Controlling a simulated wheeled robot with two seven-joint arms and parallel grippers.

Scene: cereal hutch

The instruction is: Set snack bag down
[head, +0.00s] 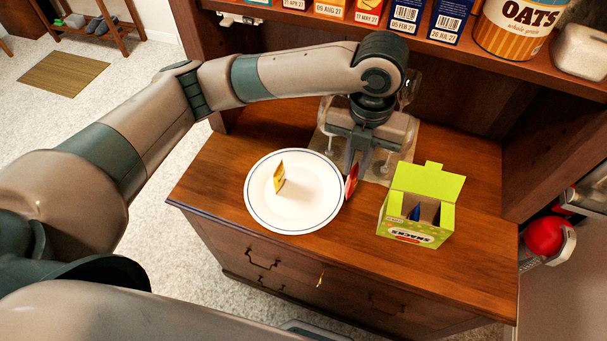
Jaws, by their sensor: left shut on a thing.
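My left gripper (357,168) points down over the wooden counter, just right of the white plate. It is shut on a red snack bag (351,182), which shows edge-on at the plate's right rim. I cannot tell whether the bag touches the plate or counter. The white plate (306,216) has a thin blue ring. A small yellow snack bag (280,178) stands on it, left of its middle. An open green snack box (413,232) stands right of the gripper with its flap up. A blue bag (414,213) shows inside it. My right gripper is not in view.
A shelf above the counter holds dated boxes (405,18) and an oats canister (521,28). A pale, clear-looking item (400,166) lies behind the gripper, partly hidden. The counter top (470,235) is bare right of the green box.

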